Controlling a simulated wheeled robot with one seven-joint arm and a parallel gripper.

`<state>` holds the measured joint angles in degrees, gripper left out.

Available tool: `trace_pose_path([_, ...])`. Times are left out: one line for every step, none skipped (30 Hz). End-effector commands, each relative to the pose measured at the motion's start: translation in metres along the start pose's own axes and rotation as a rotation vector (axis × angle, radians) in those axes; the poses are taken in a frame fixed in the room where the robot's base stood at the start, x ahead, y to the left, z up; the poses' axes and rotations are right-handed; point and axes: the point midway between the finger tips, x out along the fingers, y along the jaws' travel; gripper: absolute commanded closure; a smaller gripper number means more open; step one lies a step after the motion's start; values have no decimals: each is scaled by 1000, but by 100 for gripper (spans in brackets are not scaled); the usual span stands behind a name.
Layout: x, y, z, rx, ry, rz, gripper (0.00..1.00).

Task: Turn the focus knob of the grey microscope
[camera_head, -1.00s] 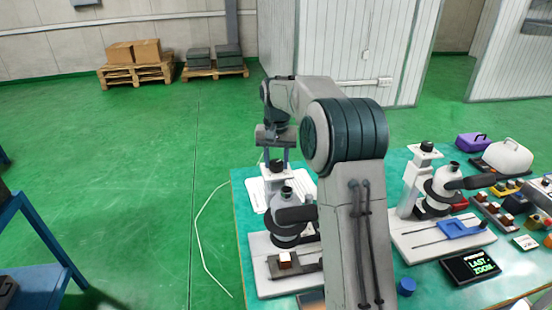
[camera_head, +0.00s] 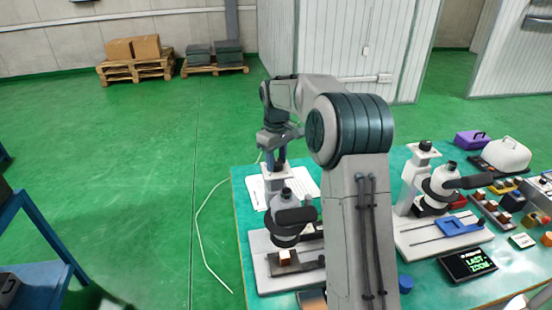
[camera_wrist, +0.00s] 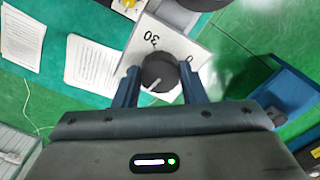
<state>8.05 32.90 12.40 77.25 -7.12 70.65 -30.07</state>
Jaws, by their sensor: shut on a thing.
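The near-left microscope (camera_head: 285,220) stands on a pale base plate with its dark eyepiece tube towards the right. My gripper (camera_head: 275,165) is over the top of its column, pointing down. In the wrist view the round black focus knob (camera_wrist: 160,72) sits on a white dial plate (camera_wrist: 150,45) with "30" and "0" printed on it. The knob's pale pointer line points to the lower left of the picture. My gripper (camera_wrist: 159,82) has its two blue fingers shut on the knob, one on each side. The knob is hidden in the head view.
A second microscope (camera_head: 440,185) stands to the right with a blue tray on its base. Printed sheets (camera_wrist: 92,62) lie on the green table near the dial. A blue rack (camera_head: 35,250) stands at the left.

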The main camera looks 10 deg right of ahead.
Motion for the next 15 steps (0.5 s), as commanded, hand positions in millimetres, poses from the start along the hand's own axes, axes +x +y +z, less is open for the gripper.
trace_pose_path([-2,0,-1,-28,3,1,85])
trace_pose_path([-2,0,-1,-43,3,2,85])
trace_pose_path([-2,0,-1,-63,3,2,85])
trace_pose_path([-2,0,-1,-75,3,2,85])
trace_pose_path([-2,0,-1,-87,3,2,85])
trace_pose_path([-1,0,-1,-101,4,2,85])
trace_pose_path([-1,0,-1,-111,4,2,85])
trace_pose_path([-1,0,-1,-120,4,2,85])
trace_pose_path([-1,0,-1,-129,4,2,85])
trace_pose_path([-1,0,-1,-135,4,2,85])
trace_pose_path([-1,0,-1,-140,4,2,85])
trace_pose_path([-1,0,-1,-147,4,2,85])
trace_pose_path([-1,0,-1,-150,4,2,85])
trace_pose_path([-1,0,-1,-153,4,2,85])
trace_pose_path([-1,0,-1,-156,5,2,85])
